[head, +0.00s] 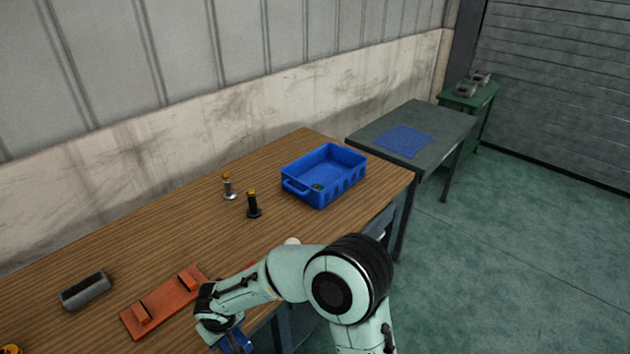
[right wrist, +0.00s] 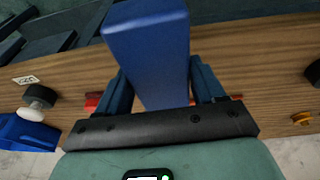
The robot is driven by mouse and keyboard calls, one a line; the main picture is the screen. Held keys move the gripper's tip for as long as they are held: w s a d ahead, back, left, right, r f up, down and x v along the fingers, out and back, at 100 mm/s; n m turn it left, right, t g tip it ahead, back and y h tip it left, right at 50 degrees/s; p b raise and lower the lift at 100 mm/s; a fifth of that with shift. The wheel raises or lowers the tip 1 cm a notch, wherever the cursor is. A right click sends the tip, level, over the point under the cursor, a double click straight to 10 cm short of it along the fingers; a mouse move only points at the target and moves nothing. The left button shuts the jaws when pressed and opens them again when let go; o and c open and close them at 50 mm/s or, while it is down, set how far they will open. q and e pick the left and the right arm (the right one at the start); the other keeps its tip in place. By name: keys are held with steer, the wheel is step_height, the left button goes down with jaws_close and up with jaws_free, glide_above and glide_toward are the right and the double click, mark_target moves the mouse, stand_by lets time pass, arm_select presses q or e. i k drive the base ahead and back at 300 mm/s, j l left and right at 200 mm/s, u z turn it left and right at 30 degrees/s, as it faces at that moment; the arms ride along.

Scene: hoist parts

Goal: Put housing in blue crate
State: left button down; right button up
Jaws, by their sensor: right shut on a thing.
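The housing, a smooth blue block (head: 235,343), is in my right gripper (head: 222,332) at the bottom of the head view, by the table's front edge. In the right wrist view the blue block (right wrist: 150,45) stands between the two fingers of my right gripper (right wrist: 160,85), which is shut on it. The blue crate (head: 322,178) stands at the far right end of the wooden table, well away from my right gripper. My left gripper is not in view.
An orange-red bracket plate (head: 163,303) and a grey block (head: 85,291) lie at the left of the wooden table (head: 200,245). Two posts, silver (head: 229,189) and black (head: 253,206), stand before the crate. A grey table (head: 440,122) with a blue mat (head: 404,140) is beyond.

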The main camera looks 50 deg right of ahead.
mark_target(337, 178)
steer(key=l, duration=0.4)
steer(key=k+l+u, duration=0.15)
steer(key=l, duration=0.25)
steer(key=k+l, duration=0.1)
steer(key=l, duration=0.3)
steer(key=k+l+u, duration=0.15)
steer(key=l, duration=0.25)
steer(key=l+u, duration=0.1)
steer(key=l, duration=0.35)
steer(key=k+l+u, duration=0.1)
steer(key=l, duration=0.35)
steer(key=l+u, duration=0.15)
steer(key=l, duration=0.3)
steer(key=k+l+u, duration=0.1)
steer(key=l, duration=0.3)
steer(key=k+l+u, duration=0.1)
steer(key=l, duration=0.35)
steer(key=k+l+u, duration=0.1)
steer(key=l, duration=0.3)
steer(key=k, duration=0.05)
